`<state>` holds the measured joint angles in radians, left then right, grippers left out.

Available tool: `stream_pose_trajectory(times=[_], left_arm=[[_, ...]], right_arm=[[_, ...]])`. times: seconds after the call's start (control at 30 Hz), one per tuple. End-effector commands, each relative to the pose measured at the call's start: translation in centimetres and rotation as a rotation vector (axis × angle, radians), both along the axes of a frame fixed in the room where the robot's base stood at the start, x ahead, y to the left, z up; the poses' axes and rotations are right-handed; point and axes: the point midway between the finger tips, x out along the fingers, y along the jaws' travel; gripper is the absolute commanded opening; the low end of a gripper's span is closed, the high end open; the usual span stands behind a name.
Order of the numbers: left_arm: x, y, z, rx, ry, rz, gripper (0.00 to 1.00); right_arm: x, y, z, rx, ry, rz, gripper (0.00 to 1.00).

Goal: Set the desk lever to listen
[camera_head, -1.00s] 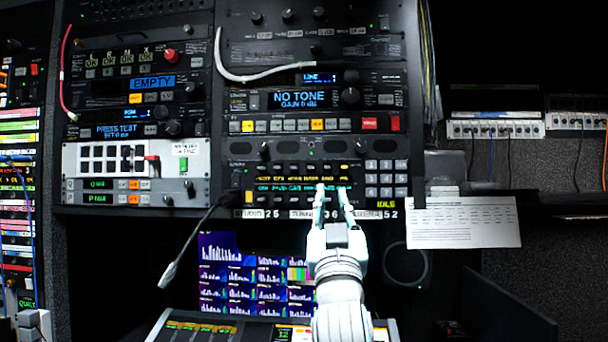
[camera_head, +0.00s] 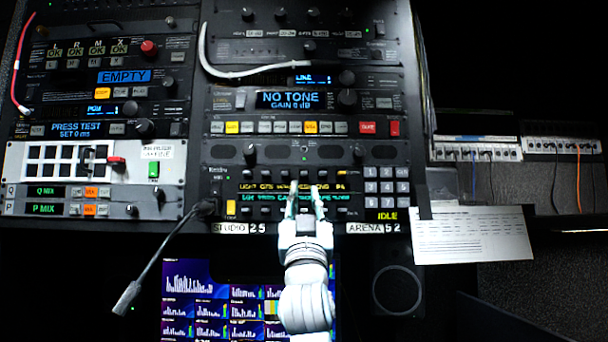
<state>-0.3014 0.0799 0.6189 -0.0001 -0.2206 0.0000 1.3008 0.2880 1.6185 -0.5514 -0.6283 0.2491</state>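The intercom panel (camera_head: 224,190) is at the centre of the head view, with two rows of small levers and lit label strips. My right gripper (camera_head: 304,191) reaches up from below. Its two fingers are apart with nothing between them, and their tips are in front of the label strips, hiding part of them. I cannot tell whether they touch the panel. My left gripper is not in view.
A keypad (camera_head: 386,187) is right of the fingers. A gooseneck microphone (camera_head: 150,268) hangs at the lower left. Equipment with knobs and buttons, including a NO TONE display (camera_head: 291,100), is above. A screen (camera_head: 190,295) is below, and a paper sheet (camera_head: 472,235) hangs at right.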

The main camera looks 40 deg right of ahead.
Motion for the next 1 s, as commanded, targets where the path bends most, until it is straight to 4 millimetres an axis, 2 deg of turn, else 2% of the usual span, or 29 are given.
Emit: stream_pose_trajectory(times=[0.03, 0.1, 0.27, 0.6, 0.73, 0.9, 1.0], left_arm=[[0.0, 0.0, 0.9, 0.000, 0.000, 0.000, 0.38], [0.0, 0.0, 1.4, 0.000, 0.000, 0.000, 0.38], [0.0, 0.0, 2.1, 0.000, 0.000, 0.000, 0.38], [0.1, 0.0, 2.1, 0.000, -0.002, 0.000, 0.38], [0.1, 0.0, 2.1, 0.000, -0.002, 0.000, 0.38], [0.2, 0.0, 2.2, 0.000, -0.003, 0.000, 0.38], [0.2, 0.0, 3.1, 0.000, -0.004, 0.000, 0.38]], right_arm=[[0.8, -0.7, 1.5, 0.002, 0.001, -0.002, 0.21], [1.7, -1.4, 2.7, 0.001, 0.000, -0.001, 0.21], [3.0, -2.4, 4.2, 0.001, 0.000, -0.002, 0.21], [3.4, -2.8, 4.4, 0.000, 0.000, -0.003, 0.21], [3.4, -2.7, 4.4, 0.000, 0.000, -0.003, 0.02], [3.4, -2.7, 4.4, 0.001, 0.002, -0.003, 0.00], [3.2, -2.7, 5.0, 0.030, 0.030, -0.004, 0.00]])
